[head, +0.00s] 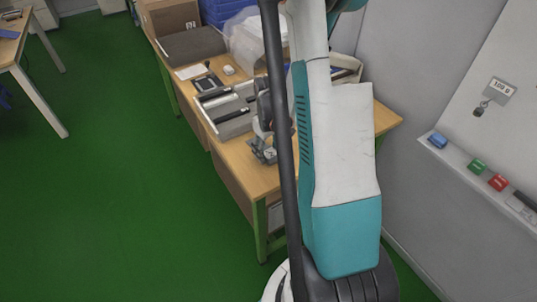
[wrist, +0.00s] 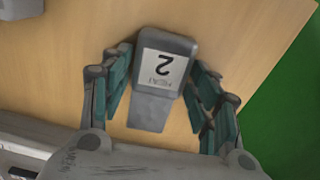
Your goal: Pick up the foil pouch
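My gripper (wrist: 160,68) is open, with teal-padded fingers to the left and right of the grey object. A gap shows on the left; on the right the finger is very close, and contact cannot be told. In the head view my arm hides much of the gripper area.
The wooden table (head: 234,177) holds a grey tray (head: 232,128), a dark device (head: 208,84), a clear plastic bin (head: 247,45) and a cardboard box (head: 172,17). A whiteboard ledge (head: 470,180) is on the right.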

